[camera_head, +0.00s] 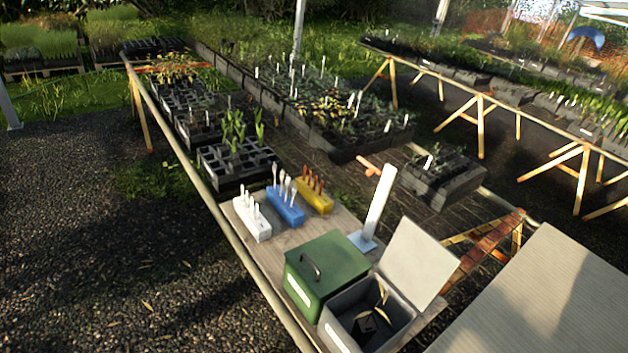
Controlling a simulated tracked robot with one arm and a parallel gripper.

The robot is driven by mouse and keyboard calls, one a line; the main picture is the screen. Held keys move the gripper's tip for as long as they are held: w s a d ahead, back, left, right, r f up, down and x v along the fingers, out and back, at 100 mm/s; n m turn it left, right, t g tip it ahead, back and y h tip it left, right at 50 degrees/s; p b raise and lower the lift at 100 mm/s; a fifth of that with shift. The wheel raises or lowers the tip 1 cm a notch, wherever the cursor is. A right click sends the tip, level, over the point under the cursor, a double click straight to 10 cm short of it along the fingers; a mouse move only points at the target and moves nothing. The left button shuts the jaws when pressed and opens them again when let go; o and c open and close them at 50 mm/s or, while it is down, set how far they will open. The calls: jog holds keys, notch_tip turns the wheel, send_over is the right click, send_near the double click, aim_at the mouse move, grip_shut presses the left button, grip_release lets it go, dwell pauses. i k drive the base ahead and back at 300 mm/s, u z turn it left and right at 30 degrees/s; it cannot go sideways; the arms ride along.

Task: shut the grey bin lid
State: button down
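The grey bin (341,331) stands at the near end of the potting table, low in the picture. Its lid (420,262) is open, raised at the bin's right rear side and leaning back. The inside is exposed, with a small dark block and a curved dark and tan piece in it, too shadowed to name. A white label is on the bin's front. My gripper does not show in this view.
A green bin (326,266) with a shut lid and dark handle stands close at the grey bin's left. Behind are a pale upright slab (378,205) and white, blue (286,207) and yellow tube racks. A ribbed pale surface (560,295) fills the lower right.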

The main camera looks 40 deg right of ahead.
aim_at(419, 265)
jog(key=u, duration=0.05)
jog(key=i, duration=1.05)
jog(key=z, duration=1)
